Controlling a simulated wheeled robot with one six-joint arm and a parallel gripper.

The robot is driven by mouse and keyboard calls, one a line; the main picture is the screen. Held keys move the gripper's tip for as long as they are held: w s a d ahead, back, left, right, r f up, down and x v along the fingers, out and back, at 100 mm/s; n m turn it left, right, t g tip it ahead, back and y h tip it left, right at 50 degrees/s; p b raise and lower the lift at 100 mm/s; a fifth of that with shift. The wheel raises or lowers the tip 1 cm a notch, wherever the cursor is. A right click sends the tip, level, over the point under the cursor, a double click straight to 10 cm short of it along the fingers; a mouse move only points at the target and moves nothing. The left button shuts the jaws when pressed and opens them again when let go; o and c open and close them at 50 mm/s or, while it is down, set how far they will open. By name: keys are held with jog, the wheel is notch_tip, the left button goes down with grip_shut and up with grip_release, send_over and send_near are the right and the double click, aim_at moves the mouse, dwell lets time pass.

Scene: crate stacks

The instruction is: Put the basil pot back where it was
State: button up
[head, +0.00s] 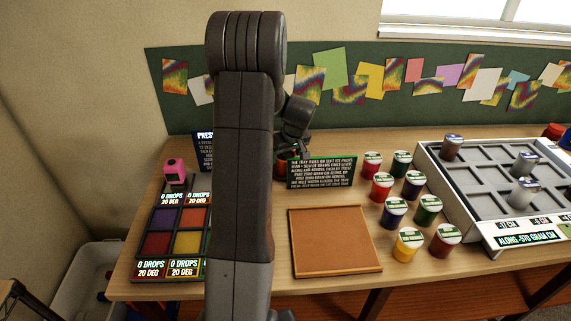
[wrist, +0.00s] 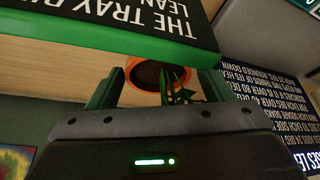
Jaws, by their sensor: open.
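The basil pot (wrist: 131,70) is an orange pot with dark soil and a few green leaves. In the wrist view it lies between my gripper's two fingers (wrist: 160,84), which are apart and open. I cannot tell whether either finger touches it. In the head view a small part of the pot (head: 282,168) shows at the left end of the black text sign (head: 321,172), behind my arm. My gripper (head: 291,146) is low at the back of the table there, partly hidden by my arm.
The green-edged sign also fills the wrist view's top (wrist: 120,28), close to the fingers. A dark blue sign (head: 204,150) stands left. Several paint jars (head: 395,211) and a compartment tray (head: 470,205) are right. A brown board (head: 334,242) lies in front; a colour panel (head: 158,218) is left.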

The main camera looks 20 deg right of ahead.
aim_at(286, 155)
jog(key=shift+p+x, duration=0.4)
jog(key=shift+x, duration=1.95)
jog(key=shift+w+d+r, duration=0.1)
jog(key=c, duration=1)
jog(key=shift+r, duration=0.1)
notch_tip(286, 155, up, 28)
jog(key=shift+f+b, duration=0.15)
jog(key=shift+b, duration=0.3)
